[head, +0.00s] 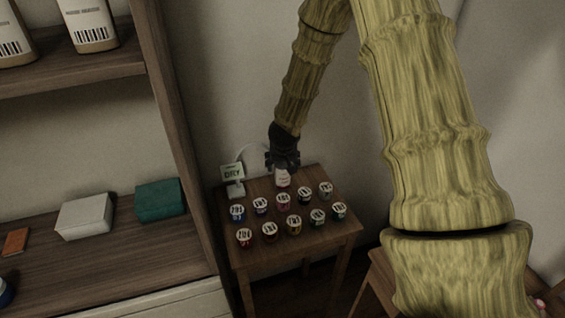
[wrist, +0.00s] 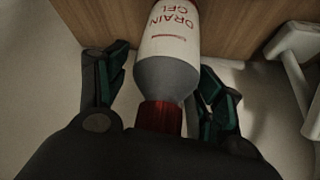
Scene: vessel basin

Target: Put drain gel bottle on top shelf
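The drain gel bottle (wrist: 168,45), white with red lettering, a grey shoulder and a red cap, lies between my gripper's fingers in the wrist view, cap towards the palm. In the head view the bottle (head: 282,180) stands at the back of a small wooden table. My gripper (head: 283,165) points down over it and hides its top. In the wrist view my gripper (wrist: 165,85) is open around the bottle's neck, with narrow gaps beside it. The upper shelf (head: 122,60) of the wooden unit at left holds white packages with barcodes.
Several small labelled jars (head: 283,200) crowd the table (head: 322,238) in front of the bottle. The lower shelf (head: 110,262) carries a white box (head: 84,215) and a green box (head: 159,200). The unit's upright (head: 168,100) stands between shelves and table.

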